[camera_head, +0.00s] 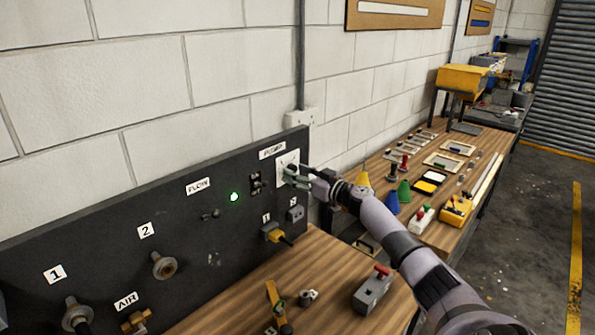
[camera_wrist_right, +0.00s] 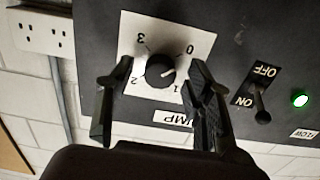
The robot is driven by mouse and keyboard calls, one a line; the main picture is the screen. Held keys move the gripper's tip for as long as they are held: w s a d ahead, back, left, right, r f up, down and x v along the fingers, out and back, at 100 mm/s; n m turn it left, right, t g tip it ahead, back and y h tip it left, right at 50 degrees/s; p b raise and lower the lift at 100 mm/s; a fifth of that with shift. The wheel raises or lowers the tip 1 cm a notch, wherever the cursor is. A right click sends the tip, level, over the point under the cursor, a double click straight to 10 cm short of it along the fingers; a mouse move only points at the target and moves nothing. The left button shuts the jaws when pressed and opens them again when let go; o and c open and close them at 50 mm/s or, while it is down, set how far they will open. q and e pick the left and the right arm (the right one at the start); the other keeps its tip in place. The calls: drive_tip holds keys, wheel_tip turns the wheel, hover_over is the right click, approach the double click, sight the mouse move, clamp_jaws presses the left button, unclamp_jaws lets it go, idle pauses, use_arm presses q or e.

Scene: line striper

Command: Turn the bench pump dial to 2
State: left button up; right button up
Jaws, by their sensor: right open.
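The wrist view shows the plate upside down. A light mark on the knob faces the 1 side; its exact setting is hard to tell. My right gripper (camera_wrist_right: 156,82) is open, with one finger on each side of the dial and visible gaps between. In the head view the right gripper (camera_head: 298,178) is at the panel's right end, partly covering the dial plate (camera_head: 287,158). My left gripper is not in view.
The dark panel (camera_head: 213,253) also carries an ON/OFF switch (camera_wrist_right: 259,100), a lit green lamp (camera_head: 234,197) and a yellow plug (camera_head: 271,232). A grey box with a red switch (camera_head: 374,290) stands on the wooden bench below. Another bench holds cones and tools farther right.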

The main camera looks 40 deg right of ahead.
drive_tip(key=shift+w, duration=0.2)
drive_tip(key=shift+c, duration=0.5)
clamp_jaws()
